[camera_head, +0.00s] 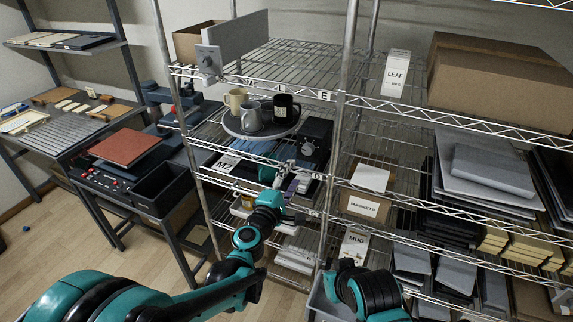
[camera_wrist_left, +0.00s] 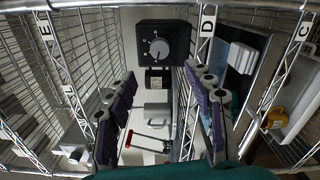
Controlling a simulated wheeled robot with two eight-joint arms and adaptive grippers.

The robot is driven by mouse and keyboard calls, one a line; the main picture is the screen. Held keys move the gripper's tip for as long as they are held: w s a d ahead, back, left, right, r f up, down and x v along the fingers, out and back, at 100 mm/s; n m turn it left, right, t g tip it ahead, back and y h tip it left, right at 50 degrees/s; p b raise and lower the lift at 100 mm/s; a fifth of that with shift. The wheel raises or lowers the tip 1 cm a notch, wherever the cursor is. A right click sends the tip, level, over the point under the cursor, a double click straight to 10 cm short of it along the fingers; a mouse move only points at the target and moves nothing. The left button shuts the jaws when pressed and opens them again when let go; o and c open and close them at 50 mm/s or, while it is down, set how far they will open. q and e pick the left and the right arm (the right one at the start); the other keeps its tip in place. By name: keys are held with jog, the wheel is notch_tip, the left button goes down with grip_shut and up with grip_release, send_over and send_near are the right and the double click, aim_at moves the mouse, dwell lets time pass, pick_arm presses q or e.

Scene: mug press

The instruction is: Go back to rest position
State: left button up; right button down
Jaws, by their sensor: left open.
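My left arm comes in from the lower left in the head view. Its gripper (camera_head: 290,178) is at the front of the wire shelf, below the round tray with mugs. In the left wrist view the two purple-padded fingers of my left gripper (camera_wrist_left: 160,115) stand wide apart with nothing held between them. Behind the gap, a black box with a round dial (camera_wrist_left: 160,50) shows, with a small grey device (camera_wrist_left: 156,112) and a red-handled lever (camera_wrist_left: 128,139) below it. My right arm shows at the bottom of the head view; its gripper is not visible.
A round dark tray (camera_head: 232,127) holds a beige mug (camera_head: 236,100), a grey mug (camera_head: 250,117) and a black mug (camera_head: 283,108). The dial box (camera_head: 316,137) is right of it. Shelf posts and wire edges surround my left gripper. The wooden floor (camera_head: 60,245) at left is mostly clear.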

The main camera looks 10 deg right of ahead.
pick_arm(q)
jog(key=s+a+r+m+g, duration=0.3)
jog(key=s+a+m, duration=0.4)
jog(key=a, duration=0.1)
jog(key=s+a+f+m+g+y, duration=0.2)
jog(key=s+a+f+y, duration=0.3)
jog(key=s+a, duration=0.5)
jog(key=s+a+f+m+g+y, duration=0.3)
jog(key=s+a, duration=0.6)
jog(key=a, duration=0.4)
notch_tip(320, 180, down, 4)
jog(key=shift+s+a+r+m+y, duration=0.25)
jog(key=shift+s+a+m+y, duration=0.1)
jog(key=shift+m+y, duration=0.55)
jog(key=shift+d, duration=0.1)
